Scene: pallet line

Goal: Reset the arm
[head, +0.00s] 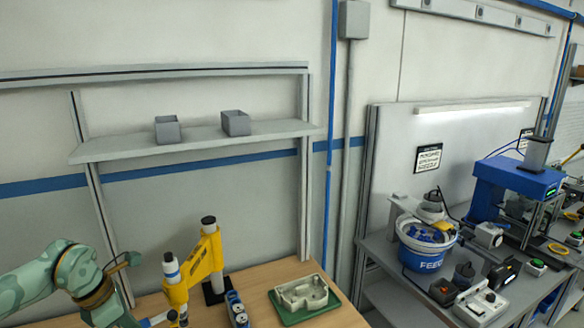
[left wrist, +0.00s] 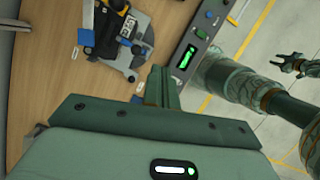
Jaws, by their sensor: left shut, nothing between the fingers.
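My left arm (head: 75,272) comes into the head view at the lower left, green and bent, its hand end cut off by the bottom edge beside the wooden bench. In the left wrist view my left gripper (left wrist: 163,84) has its fingers together with nothing between them. It is over the bench edge, near a grey control box with a lit green display (left wrist: 187,57). A dark, small claw-like end (left wrist: 290,65) at the right of the left wrist view looks like my right gripper, over the floor.
Two grey bins (head: 236,123) stand on a shelf (head: 195,139). Another bench with a blue-framed machine (head: 520,176) is at right.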

